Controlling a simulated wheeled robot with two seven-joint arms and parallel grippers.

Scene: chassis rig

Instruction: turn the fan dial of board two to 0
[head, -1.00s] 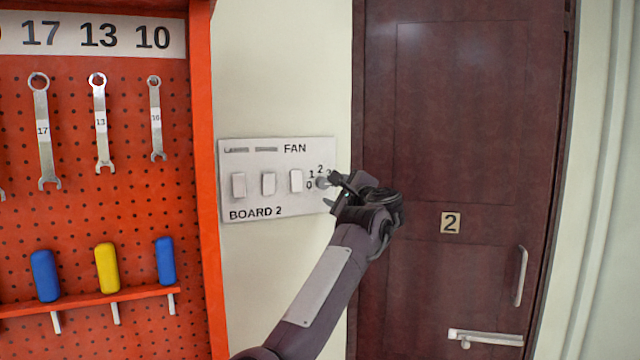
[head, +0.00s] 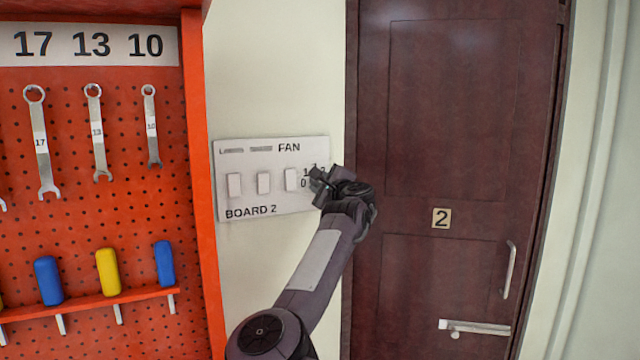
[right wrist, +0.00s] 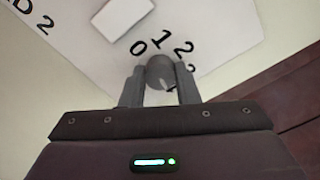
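The board two panel (head: 272,200) is a pale plate on the wall, marked "BOARD 2" and "FAN", with white rocker switches. My right gripper (head: 322,183) is at the panel's right edge and covers the fan dial in the head view. In the right wrist view the round grey fan dial (right wrist: 160,71) sits between the two fingers of my right gripper (right wrist: 160,80), which look closed against its sides. The numbers 0, 1 and 2 show above the dial, and a partly hidden 3 at its right. The dial's setting is not clear. My left gripper is out of view.
An orange pegboard (head: 100,215) with hanging wrenches and a shelf of blue and yellow handles stands left of the panel. A dark red door (head: 450,130) marked 2, with a handle and a bolt, is at the right. Bare wall lies below the panel.

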